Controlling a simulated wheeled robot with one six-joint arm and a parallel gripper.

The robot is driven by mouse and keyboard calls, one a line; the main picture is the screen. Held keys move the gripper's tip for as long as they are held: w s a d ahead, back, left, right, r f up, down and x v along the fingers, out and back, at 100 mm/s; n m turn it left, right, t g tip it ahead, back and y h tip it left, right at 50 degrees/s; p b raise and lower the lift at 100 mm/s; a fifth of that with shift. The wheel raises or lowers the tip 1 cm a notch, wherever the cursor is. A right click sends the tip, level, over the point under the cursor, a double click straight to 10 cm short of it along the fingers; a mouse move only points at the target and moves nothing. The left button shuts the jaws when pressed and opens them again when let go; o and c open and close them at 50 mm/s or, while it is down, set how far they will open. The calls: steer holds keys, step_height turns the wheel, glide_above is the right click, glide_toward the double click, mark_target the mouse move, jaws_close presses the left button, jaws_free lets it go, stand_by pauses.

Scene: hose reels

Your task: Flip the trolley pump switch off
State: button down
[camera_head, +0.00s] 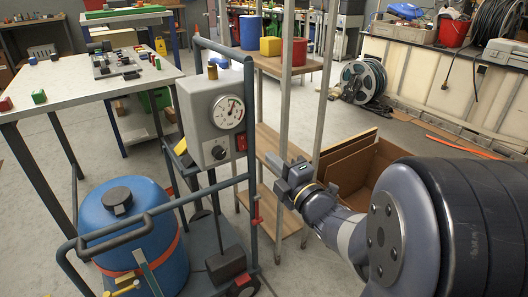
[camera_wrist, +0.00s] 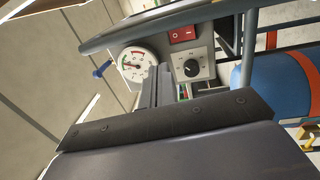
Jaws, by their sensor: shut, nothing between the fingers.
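The trolley (camera_head: 254,180) has a dark tubular frame and carries a grey control box (camera_head: 206,125). On the box are a round gauge (camera_head: 228,112), a black knob (camera_head: 219,152) and a red rocker switch (camera_head: 241,142). In the wrist view the red switch (camera_wrist: 183,35) lies beside the knob (camera_wrist: 192,68) and the gauge (camera_wrist: 138,64). I cannot tell which side of the rocker is pressed. My gripper (camera_head: 272,163) is shut and empty, right of and slightly below the switch, apart from it. In the wrist view its fingers (camera_wrist: 160,85) point toward the panel.
A blue barrel (camera_head: 130,235) with an orange band stands on the trolley. A trolley frame bar (camera_wrist: 165,22) runs close by the switch in the wrist view. A shelf (camera_head: 275,140) stands behind my gripper, and an open cardboard box (camera_head: 375,165) lies on the floor behind my arm.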

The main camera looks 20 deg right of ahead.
steer(key=shift+r+v, duration=0.2)
steer(key=shift+v, duration=0.75)
